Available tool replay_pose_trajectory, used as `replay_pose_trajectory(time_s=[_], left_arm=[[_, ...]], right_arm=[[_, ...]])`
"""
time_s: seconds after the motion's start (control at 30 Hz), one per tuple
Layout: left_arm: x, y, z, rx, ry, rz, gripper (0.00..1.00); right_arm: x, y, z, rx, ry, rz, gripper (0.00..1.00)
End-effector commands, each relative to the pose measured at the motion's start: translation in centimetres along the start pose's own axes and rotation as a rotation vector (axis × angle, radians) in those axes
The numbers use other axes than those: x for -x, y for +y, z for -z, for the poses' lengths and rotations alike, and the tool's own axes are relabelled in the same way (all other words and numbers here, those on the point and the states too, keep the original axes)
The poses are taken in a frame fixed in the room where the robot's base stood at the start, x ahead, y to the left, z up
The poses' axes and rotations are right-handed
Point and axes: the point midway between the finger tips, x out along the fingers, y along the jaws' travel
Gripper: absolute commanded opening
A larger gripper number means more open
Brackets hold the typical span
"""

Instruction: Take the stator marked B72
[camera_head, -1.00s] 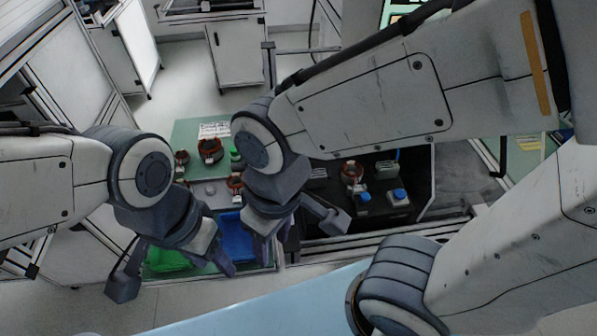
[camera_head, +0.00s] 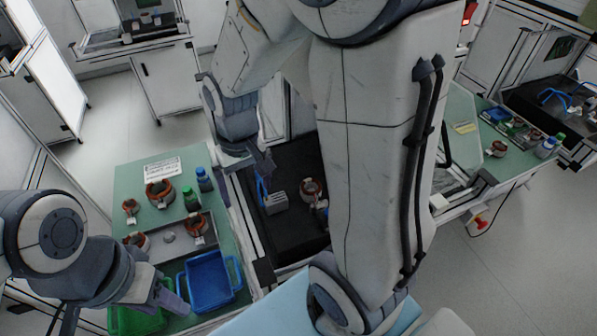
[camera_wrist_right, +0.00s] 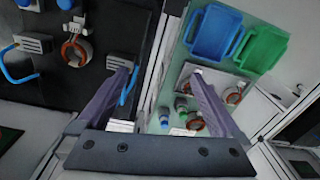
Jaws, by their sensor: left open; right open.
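Several copper-and-dark ring stators are in view; no B72 marking is readable. In the head view a large stator (camera_head: 160,193) and a small stator (camera_head: 130,207) stand on the green table, and two more, one a nearer stator (camera_head: 196,225), are at the grey tray (camera_head: 209,245). Another stator (camera_head: 312,188) is on the black surface, partly hidden by my arm; a stator there also shows in the wrist view (camera_wrist_right: 77,48). My right gripper (camera_head: 248,170) is open and empty above the border between the two surfaces. My left gripper (camera_head: 125,308) is open over the front bins.
A blue bin (camera_head: 208,280) and a green bin (camera_head: 138,318) stand at the table's front. Bottles, one blue (camera_head: 204,180), and a paper sign (camera_head: 162,169) are behind. A grey block (camera_head: 276,202) with a blue handle is on the black surface. Another workbench is at right.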

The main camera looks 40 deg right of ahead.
Motion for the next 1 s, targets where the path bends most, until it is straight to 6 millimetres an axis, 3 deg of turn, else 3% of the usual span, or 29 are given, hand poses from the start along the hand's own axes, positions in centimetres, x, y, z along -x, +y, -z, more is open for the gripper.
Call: replay_pose_trajectory(time_s=[0.03,0.2,0.3,0.4,0.73,1.0], left_arm=[[0.5,0.0,0.0,0.0,0.0,0.0,0.5],[1.0,0.1,0.1,0.001,0.0,0.0,0.5],[1.2,0.1,0.1,0.001,0.0,0.0,0.5],[1.3,0.1,0.1,0.001,0.0,0.0,0.5],[2.0,0.1,0.1,0.001,0.0,0.0,0.5],[2.7,0.2,0.1,0.001,0.0,0.0,0.5]], right_arm=[[-0.6,3.3,1.4,-0.113,-0.008,-0.008,1.0],[-2.8,12.3,3.2,-0.388,-0.012,-0.025,1.0],[-3.8,15.9,3.1,-0.491,-0.014,-0.031,1.0],[-4.5,18.1,2.8,-0.55,-0.015,-0.034,1.0],[-8.9,19.1,2.5,-0.575,-0.018,-0.035,1.0],[-10.7,19.1,2.6,-0.574,-0.018,-0.035,1.0]])
